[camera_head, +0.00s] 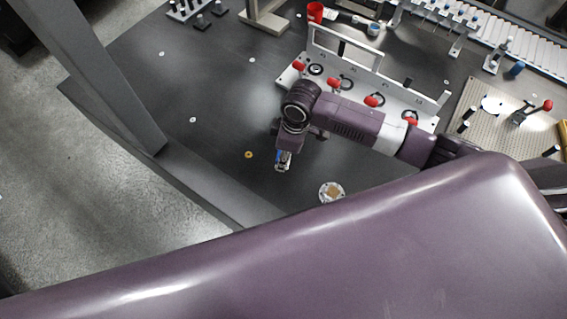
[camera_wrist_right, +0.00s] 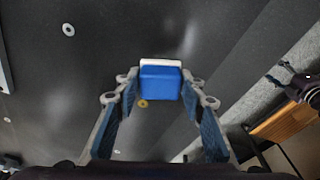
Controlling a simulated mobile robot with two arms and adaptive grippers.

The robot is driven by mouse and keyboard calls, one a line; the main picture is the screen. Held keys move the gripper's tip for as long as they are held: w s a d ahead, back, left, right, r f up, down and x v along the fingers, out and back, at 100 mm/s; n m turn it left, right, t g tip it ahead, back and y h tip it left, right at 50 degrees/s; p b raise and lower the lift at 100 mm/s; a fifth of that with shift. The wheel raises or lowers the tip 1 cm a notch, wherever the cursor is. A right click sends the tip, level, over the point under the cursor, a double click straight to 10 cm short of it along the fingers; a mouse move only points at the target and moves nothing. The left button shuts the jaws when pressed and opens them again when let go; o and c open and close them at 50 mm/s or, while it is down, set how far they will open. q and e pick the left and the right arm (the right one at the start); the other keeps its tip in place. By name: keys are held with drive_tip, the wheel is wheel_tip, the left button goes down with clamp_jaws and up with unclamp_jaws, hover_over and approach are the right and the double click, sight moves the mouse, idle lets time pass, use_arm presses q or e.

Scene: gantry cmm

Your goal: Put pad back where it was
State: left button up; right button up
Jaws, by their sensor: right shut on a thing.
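The pad, a small blue block with a white strip along one edge, shows in the right wrist view (camera_wrist_right: 160,84). My right gripper (camera_wrist_right: 160,92) is shut on it, with one finger on each side. In the head view my right gripper (camera_head: 283,164) points down over the dark table, and a bit of blue shows at its fingers. The gap between pad and table cannot be judged exactly. My left gripper is not in view.
A yellow ring (camera_head: 249,155) lies left of the gripper, and a round metal disc with a tan square (camera_head: 332,191) lies to its right. A silver fixture (camera_head: 352,85) with several red knobs stands behind. A perforated plate (camera_head: 490,125) is at right. The left table area is mostly clear.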

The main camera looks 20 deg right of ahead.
drive_tip(key=shift+f, duration=3.2)
drive_tip(key=shift+f, duration=0.2)
drive_tip(key=o, duration=1)
drive_tip(key=shift+r, duration=0.1)
drive_tip(key=r, duration=0.4)
drive_tip(key=d+r, duration=0.1)
drive_tip(key=r, duration=0.7)
drive_tip(key=shift+s+d+r, duration=0.1)
drive_tip(key=shift+s+d, duration=0.2)
drive_tip(key=shift+s, duration=0.1)
